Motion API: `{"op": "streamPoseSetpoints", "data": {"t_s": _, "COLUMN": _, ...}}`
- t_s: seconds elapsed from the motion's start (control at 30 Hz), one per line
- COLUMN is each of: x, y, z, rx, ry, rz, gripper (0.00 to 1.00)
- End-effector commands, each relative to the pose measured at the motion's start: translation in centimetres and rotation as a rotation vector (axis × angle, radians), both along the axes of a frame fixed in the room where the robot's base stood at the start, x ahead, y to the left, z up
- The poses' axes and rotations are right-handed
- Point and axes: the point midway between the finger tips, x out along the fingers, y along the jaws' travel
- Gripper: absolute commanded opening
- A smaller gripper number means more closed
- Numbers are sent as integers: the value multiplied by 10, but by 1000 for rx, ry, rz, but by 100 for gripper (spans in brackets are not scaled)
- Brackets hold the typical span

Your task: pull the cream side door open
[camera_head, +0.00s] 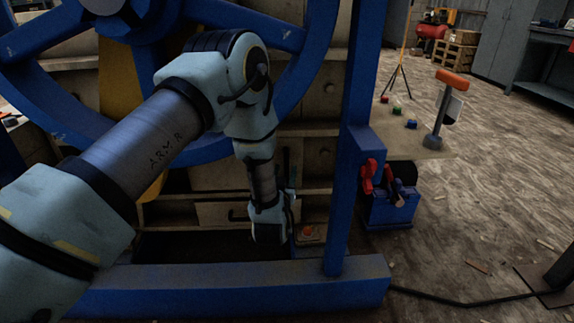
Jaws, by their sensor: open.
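The cream side panels of the machine show behind the big blue wheel. A low cream panel (214,214) with a small dark handle sits at the lower middle, and it looks closed. I cannot tell for certain that it is the side door. My arm reaches from the lower left, bends at the elbow in front of the wheel and hangs down. My gripper (272,224) is at its lower end, just right of the dark handle in the picture. It is open, and I see nothing held. Its fingertips are small and mostly hidden by the wrist.
A blue upright post (354,120) and a low blue beam (235,290) frame the machine close to my arm. A blue box (390,208) stands right of the post.

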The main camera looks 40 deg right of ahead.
Motion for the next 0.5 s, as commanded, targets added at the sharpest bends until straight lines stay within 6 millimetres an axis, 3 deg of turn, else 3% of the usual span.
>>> {"op": "streamPoseSetpoints", "data": {"t_s": 0.23, "x": 24, "y": -28, "z": -1, "rx": 0, "ry": -1, "rz": 1, "gripper": 50}}
{"op": "streamPoseSetpoints", "data": {"t_s": 0.5, "x": 30, "y": -36, "z": 0, "rx": 1, "ry": 0, "rz": 0, "gripper": 50}}
